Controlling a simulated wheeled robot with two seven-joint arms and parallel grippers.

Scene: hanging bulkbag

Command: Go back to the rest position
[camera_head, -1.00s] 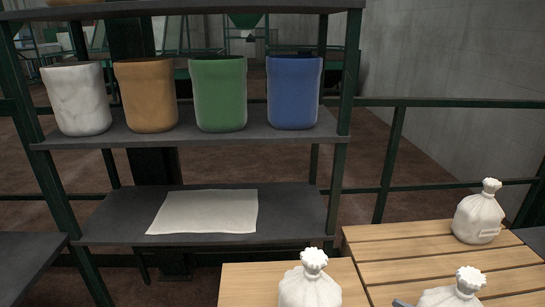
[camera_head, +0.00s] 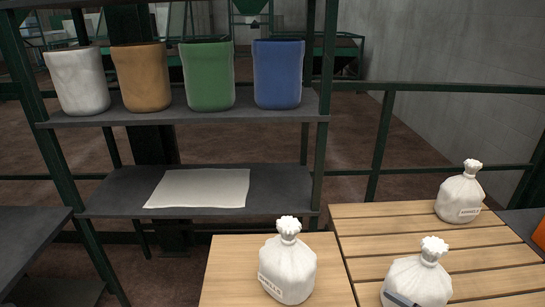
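Three tied white bags stand in front of me in the head view. One bag (camera_head: 288,268) is on the plain wooden top at the bottom centre. A second bag (camera_head: 418,282) stands on the slatted wooden table at the lower right, with a small grey-blue piece in front of its base; I cannot tell what that piece is. A third bag (camera_head: 460,197) stands farther back on the slats. Neither of my grippers can be made out in this view.
A dark shelf rack (camera_head: 200,115) holds white (camera_head: 78,82), orange (camera_head: 142,78), green (camera_head: 208,76) and blue (camera_head: 277,75) containers. A pale sheet (camera_head: 199,188) lies on its lower shelf. The slatted table (camera_head: 375,220) is right, a dark surface (camera_head: 30,240) left, and an orange thing (camera_head: 538,228) at the right edge.

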